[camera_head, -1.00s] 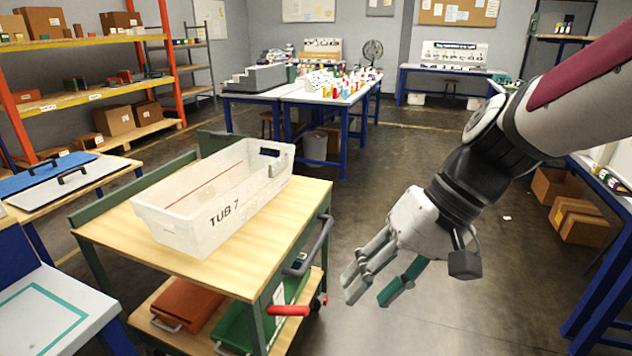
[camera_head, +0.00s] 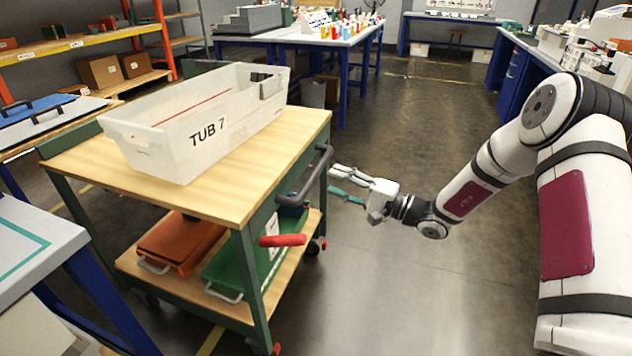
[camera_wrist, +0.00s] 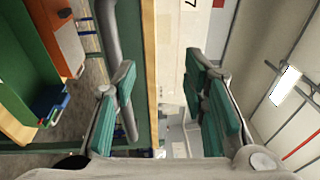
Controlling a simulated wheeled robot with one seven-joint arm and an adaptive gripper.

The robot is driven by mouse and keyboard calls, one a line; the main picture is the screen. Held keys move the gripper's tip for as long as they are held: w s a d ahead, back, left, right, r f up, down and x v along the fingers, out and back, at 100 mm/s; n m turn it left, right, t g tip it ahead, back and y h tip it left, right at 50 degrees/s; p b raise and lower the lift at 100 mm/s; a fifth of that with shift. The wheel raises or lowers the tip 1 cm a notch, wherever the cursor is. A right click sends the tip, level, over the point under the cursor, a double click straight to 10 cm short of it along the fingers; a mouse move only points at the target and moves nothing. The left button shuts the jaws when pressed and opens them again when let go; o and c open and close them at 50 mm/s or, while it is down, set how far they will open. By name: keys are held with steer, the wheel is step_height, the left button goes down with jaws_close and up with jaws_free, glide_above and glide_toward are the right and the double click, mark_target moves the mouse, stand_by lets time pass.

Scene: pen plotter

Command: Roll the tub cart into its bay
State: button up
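The tub cart (camera_head: 252,225) stands at the left in the head view, a green frame with wooden shelves. A white tub marked TUB 7 (camera_head: 195,140) sits on its top. A grey bar handle (camera_head: 308,178) projects from the cart's right end, with a red lever (camera_head: 282,240) below. My gripper (camera_head: 335,180) is open and empty, just right of the handle. In the wrist view my gripper (camera_wrist: 161,75) has its teal-padded fingers apart. The handle (camera_wrist: 110,40) there passes by the left finger; I cannot tell whether they touch. I cannot make out the bay.
An orange bin (camera_head: 180,243) and a green bin (camera_head: 240,265) sit on the lower shelf. A white table (camera_head: 30,235) stands close at the left front. Blue-legged benches (camera_head: 335,38) stand at the back. The floor (camera_head: 420,290) right of the cart is open.

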mark_target(316, 172)
steer(key=w+d+f+m+t+h+b, duration=0.25)
steer(key=w+d+f+t, duration=0.2)
steer(key=f, duration=0.35)
steer(key=shift+m, duration=0.55)
steer(key=b+x, duration=0.2)
steer(key=x, duration=1.2)
steer(key=shift+s, duration=0.1)
jaws_close()
